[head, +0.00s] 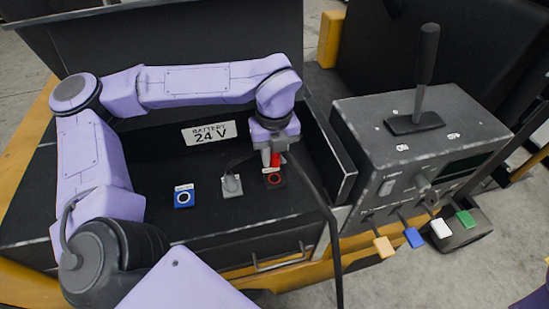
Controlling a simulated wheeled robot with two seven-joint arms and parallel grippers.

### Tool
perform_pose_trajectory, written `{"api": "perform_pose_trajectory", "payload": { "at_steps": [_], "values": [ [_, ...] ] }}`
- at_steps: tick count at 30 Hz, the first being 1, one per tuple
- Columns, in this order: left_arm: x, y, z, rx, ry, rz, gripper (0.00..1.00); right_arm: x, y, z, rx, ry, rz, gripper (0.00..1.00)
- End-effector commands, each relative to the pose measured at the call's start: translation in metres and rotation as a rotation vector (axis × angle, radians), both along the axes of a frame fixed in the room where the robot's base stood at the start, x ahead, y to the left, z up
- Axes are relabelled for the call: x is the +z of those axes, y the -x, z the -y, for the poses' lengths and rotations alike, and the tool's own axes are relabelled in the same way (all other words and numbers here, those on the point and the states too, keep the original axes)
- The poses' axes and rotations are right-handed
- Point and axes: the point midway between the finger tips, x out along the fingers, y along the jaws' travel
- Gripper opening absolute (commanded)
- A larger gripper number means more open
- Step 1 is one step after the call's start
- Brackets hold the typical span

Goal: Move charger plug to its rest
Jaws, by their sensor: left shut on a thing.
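My left gripper (272,157) reaches down into the dark battery compartment and is shut on a red plug (276,159), which I take to be the charger plug. Its fingers partly hide the plug. The plug is just above a black block with a red ring (273,178); I cannot tell whether they touch. A grey connector (232,186) with a dark cable stands to the left of it. Farther left is a blue block with a ringed face (184,197) and a small label. I cannot tell which of these is the rest. My right gripper is not in view.
A "BATTERY 24 V" label (209,132) is behind the connectors. A thick black cable (323,205) runs down past the compartment's right side. At right is a grey control box (420,140) with a tall lever (426,60) and several coloured levers.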

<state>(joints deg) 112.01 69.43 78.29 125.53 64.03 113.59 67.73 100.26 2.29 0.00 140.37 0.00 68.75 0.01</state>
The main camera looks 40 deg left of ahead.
Motion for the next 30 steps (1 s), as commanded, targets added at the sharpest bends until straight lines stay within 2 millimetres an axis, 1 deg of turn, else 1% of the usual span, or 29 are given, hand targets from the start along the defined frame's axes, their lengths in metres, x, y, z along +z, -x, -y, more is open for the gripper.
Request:
{"api": "perform_pose_trajectory", "payload": {
  "at_steps": [8, 11, 21, 24, 30],
  "values": [
    [0.002, 0.000, 0.000, 0.000, 0.000, 0.000, 0.00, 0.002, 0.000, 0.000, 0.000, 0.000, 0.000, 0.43],
    [0.011, 0.000, 0.000, 0.000, 0.000, 0.001, 0.00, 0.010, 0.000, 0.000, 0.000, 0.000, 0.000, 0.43],
    [0.053, 0.000, 0.000, 0.001, 0.000, 0.001, 0.00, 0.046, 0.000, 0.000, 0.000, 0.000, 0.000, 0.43],
    [0.062, 0.000, 0.000, 0.001, 0.001, 0.001, 0.00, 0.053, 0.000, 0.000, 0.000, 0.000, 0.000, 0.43],
    [0.060, 0.000, 0.000, 0.000, 0.000, 0.000, 0.00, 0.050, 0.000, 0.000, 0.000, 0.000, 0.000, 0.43]
  ]
}}
